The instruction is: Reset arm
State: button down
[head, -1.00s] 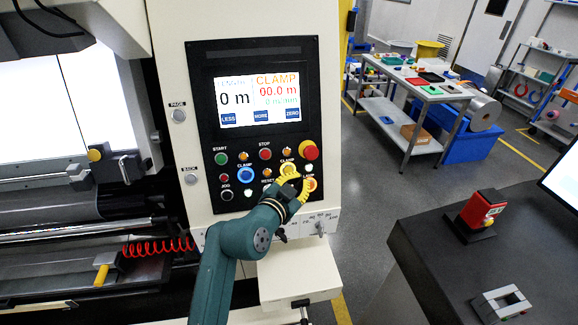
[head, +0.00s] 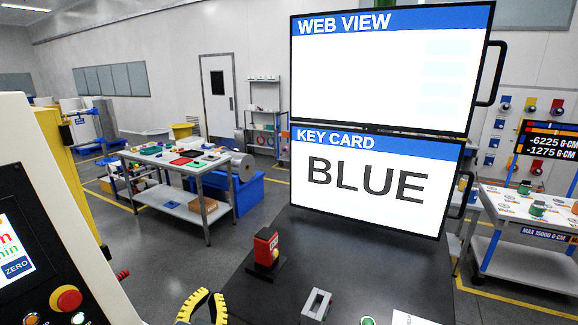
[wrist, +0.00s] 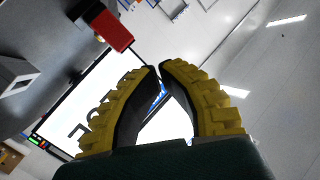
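My gripper (head: 206,294) shows at the bottom edge of the head view, low beside the dark desk. In the wrist view its two yellow, ridged fingers (wrist: 158,67) curve inward, with their tips almost together and nothing held between them. The machine's control panel (head: 42,270) is cut off at the left of the head view, with a red knob (head: 66,299) near its lower right. My gripper is clear of the panel. Most of my arm is out of view.
The dark desk (head: 330,277) carries a red device (head: 265,248), a grey block (head: 316,305) and two stacked screens; the lower screen (head: 375,184) reads "KEY CARD BLUE". A tool cart (head: 207,192) stands behind. Floor is open between cart and desk.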

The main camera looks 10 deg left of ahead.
jog(key=s+d+r+m+t+h, duration=0.15)
jog(key=d+r, duration=0.35)
jog(key=d, duration=0.5)
jog(key=s+d+r+m+t+h, duration=0.1)
jog(key=s+d+r+h, duration=0.2)
jog(key=d, duration=0.6)
jog(key=d+r+m+t+h, duration=0.1)
jog(key=d+r+t+h, duration=0.1)
jog(key=d+r, duration=0.6)
jog(key=s+d+r+n+t+y, duration=0.1)
jog(key=s+d+r+n, duration=0.15)
jog(key=s, duration=0.25)
jog(key=s+d+r+n+t+y, duration=0.1)
jog(key=s+r+n, duration=0.15)
jog(key=s, duration=0.25)
notch_tip(320, 180, up, 19)
jog(key=p, duration=1.9)
jog(key=shift+w, duration=0.15)
jog(key=shift+d+g+h, duration=0.1)
jog(key=shift+g+h, duration=0.15)
